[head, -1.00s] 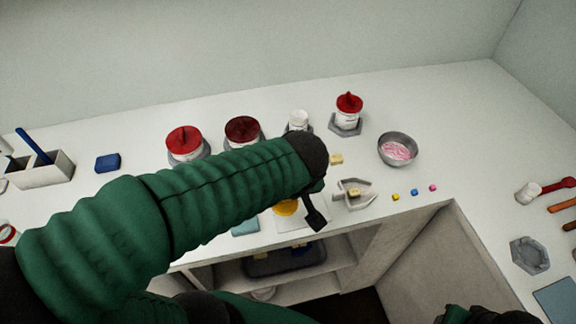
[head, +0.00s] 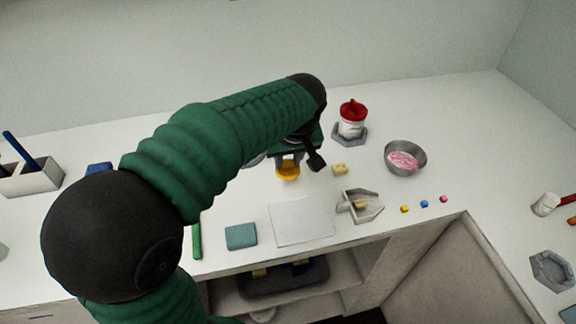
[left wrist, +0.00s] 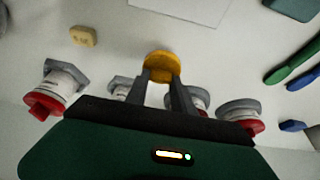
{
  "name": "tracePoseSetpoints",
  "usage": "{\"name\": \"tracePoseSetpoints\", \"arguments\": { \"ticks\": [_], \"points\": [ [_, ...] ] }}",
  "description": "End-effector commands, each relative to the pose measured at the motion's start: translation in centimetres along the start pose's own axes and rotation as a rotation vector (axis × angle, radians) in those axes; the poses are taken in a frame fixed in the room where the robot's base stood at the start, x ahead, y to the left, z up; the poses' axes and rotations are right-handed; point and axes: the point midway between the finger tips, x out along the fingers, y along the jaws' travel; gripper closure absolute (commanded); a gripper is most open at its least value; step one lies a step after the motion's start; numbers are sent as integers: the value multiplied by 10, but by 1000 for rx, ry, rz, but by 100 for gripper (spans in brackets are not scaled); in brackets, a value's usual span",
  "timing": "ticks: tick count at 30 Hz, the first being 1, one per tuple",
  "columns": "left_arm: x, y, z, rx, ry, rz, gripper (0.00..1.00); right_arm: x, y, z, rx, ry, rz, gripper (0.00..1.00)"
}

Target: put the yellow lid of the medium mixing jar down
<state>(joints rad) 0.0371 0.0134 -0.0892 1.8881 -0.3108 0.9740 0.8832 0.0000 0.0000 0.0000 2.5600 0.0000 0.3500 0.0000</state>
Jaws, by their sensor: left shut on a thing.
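My left gripper (head: 288,163) is shut on the yellow lid (head: 288,173), seen near the middle of the head view, behind the white sheet (head: 302,221). In the left wrist view the two fingers (left wrist: 160,78) pinch the round yellow lid (left wrist: 160,65) at their tips. The lid looks held over the counter; I cannot tell its exact height. White jars in grey holders stand on the far side of the gripper, partly hidden by it in the left wrist view. I cannot tell which is the medium mixing jar. My right gripper is not in view.
A red-lidded jar (head: 352,118) and a metal bowl (head: 405,158) of pink cream stand at the back right. A grey scoop-shaped holder (head: 361,206), a pale yellow block (head: 340,169) and a teal block (head: 241,236) lie around the sheet. The sheet is bare.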

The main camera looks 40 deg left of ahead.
Motion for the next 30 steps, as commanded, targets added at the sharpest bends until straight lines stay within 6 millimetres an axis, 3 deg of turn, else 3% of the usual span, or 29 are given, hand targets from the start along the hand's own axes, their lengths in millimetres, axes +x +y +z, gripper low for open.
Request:
{"name": "tracePoseSetpoints", "arguments": {
  "ticks": [2, 7, 17, 18, 21, 22, 30],
  "points": [
    [5, 2, -8, -1, -1, -2, 100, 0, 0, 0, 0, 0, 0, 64],
    [36, 2, 7, 1, -2, -1, 100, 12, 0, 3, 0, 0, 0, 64],
    [40, 2, 9, 0, -1, 0, 100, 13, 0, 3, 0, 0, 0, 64],
    [38, 2, 8, 0, -1, 0, 65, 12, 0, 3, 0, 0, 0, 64],
    [38, 2, 8, 0, -1, 0, 52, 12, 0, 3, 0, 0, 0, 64],
    [38, 2, 8, 0, -1, 0, 49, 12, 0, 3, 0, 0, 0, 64],
    [37, 2, 8, 0, -1, 0, 49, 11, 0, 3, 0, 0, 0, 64]
  ]
}}
